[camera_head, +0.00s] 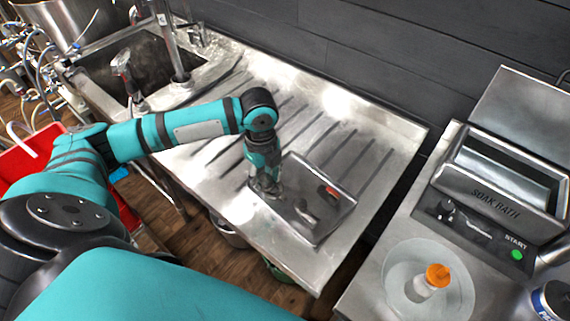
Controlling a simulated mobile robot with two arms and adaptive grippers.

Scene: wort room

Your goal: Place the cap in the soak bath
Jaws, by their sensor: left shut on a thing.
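The soak bath (482,190) is a steel basin at the right, with its name on the front and its top open. My left gripper (268,190) points down at the left side of a shallow steel tray (325,232) on the draining board. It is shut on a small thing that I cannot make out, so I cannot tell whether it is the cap. A small grey piece (305,212) and a red piece (330,192) lie in the tray, to the right of the gripper. My right gripper is not in view.
A white bottle with an orange top (437,275) stands on a round pale dish (398,268) in front of the bath. A green start button (517,255) is on the bath's front. A sink (150,68) is at the back left. The ribbed draining board (335,110) has free room behind the tray.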

